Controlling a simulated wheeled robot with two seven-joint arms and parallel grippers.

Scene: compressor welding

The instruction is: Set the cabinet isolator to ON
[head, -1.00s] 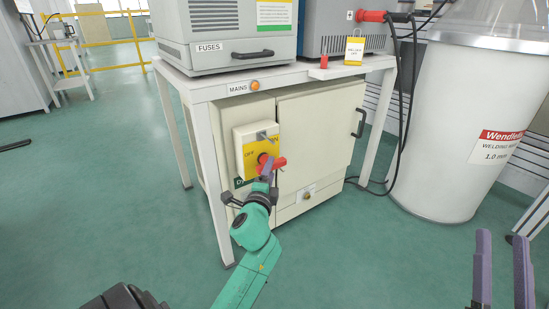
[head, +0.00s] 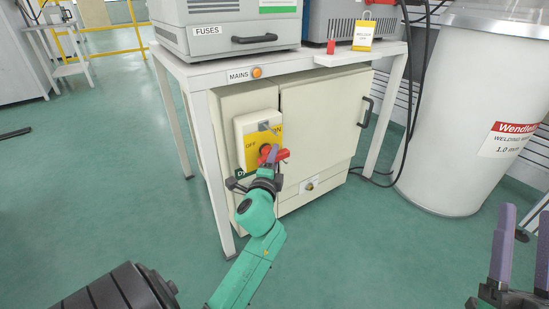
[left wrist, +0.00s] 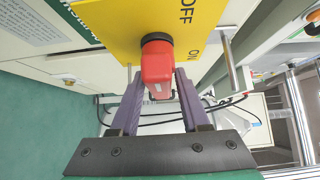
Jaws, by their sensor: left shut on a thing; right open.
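The isolator is a pale box (head: 242,130) on the cabinet's left front, with a yellow plate (head: 250,158) lettered OFF on the left and ON at the upper right. Its red handle (head: 282,155) sticks out to the right in the head view. My left gripper (head: 270,163) is shut on the handle, partly covering it. In the left wrist view the red handle (left wrist: 157,68) sits between the two purple fingers, in front of the yellow plate (left wrist: 110,25). A metal pin (left wrist: 230,65) stands beside it near ON. My right gripper (head: 519,245) is open and empty at the lower right.
The cabinet (head: 318,120) stands under a white table (head: 205,77) with an orange MAINS lamp (head: 257,72). A red padlock (head: 331,47) and a yellow tag (head: 363,36) are at the table's right. A white drum (head: 460,120) stands at right.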

